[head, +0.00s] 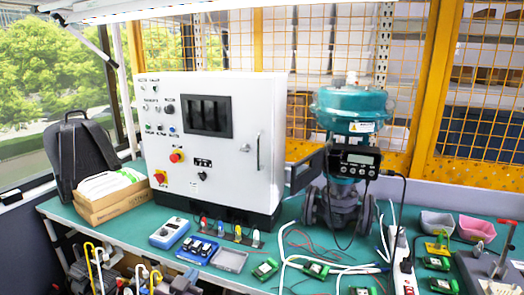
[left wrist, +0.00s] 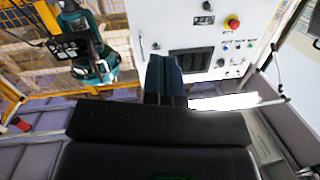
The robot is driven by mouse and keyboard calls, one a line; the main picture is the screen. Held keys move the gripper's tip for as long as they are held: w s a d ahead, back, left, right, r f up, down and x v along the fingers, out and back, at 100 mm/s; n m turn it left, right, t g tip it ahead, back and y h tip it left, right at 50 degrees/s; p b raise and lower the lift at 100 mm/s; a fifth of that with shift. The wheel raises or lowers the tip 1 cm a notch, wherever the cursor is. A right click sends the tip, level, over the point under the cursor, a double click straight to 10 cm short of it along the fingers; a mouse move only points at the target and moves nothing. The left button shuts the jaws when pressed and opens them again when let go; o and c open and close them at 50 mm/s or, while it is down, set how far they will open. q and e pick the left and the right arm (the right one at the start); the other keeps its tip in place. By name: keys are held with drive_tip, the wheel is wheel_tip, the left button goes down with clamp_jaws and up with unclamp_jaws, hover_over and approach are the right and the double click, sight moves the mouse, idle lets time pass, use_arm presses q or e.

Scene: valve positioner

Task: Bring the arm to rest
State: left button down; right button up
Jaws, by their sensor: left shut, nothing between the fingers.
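My left gripper (left wrist: 165,62) shows in the left wrist view as two dark blue fingers side by side, shut and empty. The fingers point toward the white control cabinet (left wrist: 205,38), which looks upside down there, and I see no contact. I cannot clearly pick out this gripper in the head view. The teal valve actuator (head: 350,107) with its black positioner (head: 357,162) stands right of the cabinet (head: 225,155) in the head view. The valve also shows at upper left in the left wrist view (left wrist: 92,55). My right gripper is not in view.
The green bench (head: 145,214) holds a blue meter (head: 169,233), a grey tray (head: 229,260), small green boards, white cables, a power strip (head: 403,262) and two bins (head: 476,229). A black backpack (head: 78,152) and boxes (head: 112,203) stand left. A yellow mesh fence (head: 298,60) is behind.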

use_arm(q)
drive_tip(key=s+a+f+n+g+y, duration=0.1)
drive_tip(key=s+a+f, duration=0.2)
drive_tip(key=s, duration=0.6)
drive_tip(key=s+a+f+n+g+y, duration=0.1)
drive_tip(key=s+a+f, duration=0.3)
drive_tip(key=s+f, duration=0.4)
drive_tip(key=s+a+f+n+g+y, duration=0.2)
drive_tip(key=s+f, duration=0.4)
drive_tip(key=s, duration=0.4)
drive_tip(key=shift+s+a+f+g, duration=0.25)
drive_tip(key=shift+a+g, duration=0.25)
drive_tip(key=shift+a, duration=0.2)
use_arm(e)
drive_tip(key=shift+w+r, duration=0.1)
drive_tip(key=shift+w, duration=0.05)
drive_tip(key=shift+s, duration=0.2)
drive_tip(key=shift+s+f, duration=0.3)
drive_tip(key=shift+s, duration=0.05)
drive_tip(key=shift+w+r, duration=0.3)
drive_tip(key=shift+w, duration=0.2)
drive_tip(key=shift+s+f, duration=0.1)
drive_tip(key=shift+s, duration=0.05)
